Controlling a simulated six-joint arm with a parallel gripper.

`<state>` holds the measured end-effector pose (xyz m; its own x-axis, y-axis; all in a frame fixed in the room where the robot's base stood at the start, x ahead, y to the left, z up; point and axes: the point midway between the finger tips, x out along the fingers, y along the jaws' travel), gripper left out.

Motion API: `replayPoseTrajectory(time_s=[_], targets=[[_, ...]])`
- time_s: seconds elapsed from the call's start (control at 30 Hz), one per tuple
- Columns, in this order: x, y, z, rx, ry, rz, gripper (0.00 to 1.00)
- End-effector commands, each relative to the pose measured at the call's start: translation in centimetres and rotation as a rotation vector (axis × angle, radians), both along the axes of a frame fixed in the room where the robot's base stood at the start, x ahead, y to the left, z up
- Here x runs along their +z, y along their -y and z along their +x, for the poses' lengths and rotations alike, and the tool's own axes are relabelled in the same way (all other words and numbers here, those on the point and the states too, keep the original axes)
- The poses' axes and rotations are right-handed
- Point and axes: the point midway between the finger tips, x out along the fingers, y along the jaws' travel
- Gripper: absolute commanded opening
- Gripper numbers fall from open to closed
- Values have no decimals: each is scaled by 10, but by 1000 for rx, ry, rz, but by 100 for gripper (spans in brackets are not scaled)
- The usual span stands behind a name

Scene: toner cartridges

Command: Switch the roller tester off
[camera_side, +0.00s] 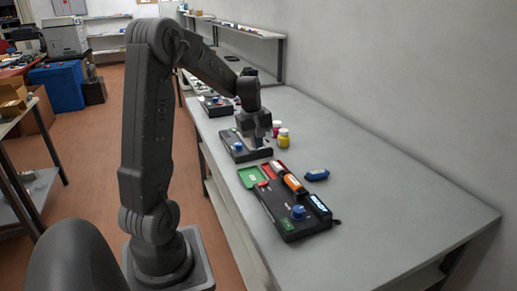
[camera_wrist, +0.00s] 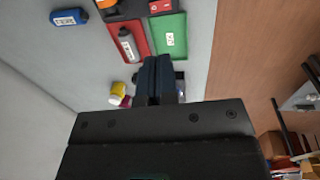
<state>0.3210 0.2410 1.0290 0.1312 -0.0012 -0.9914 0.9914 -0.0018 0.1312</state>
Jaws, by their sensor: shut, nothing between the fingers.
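My gripper (camera_side: 257,148) is shut and empty, pointing down over a small dark panel unit (camera_side: 236,152) on the bench. In the wrist view the closed fingers (camera_wrist: 158,68) hide most of that unit. Its switch cannot be made out. A third dark unit (camera_side: 214,107) with small coloured parts lies farther back. I cannot tell from labels which unit is the roller tester.
A green tray (camera_side: 250,177) and a red tray (camera_wrist: 143,48) holding a grey cartridge (camera_wrist: 127,45) lie near the gripper. The bench's right side is clear.

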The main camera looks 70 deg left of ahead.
Motion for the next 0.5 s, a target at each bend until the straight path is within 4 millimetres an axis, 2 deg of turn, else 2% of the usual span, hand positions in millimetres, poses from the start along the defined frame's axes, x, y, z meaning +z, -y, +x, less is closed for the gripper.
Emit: replayPoseTrajectory(time_s=[0.17,0.5], targets=[[1,0,-2,3,61,0,0],[-3,0,-1,2,59,0,0]])
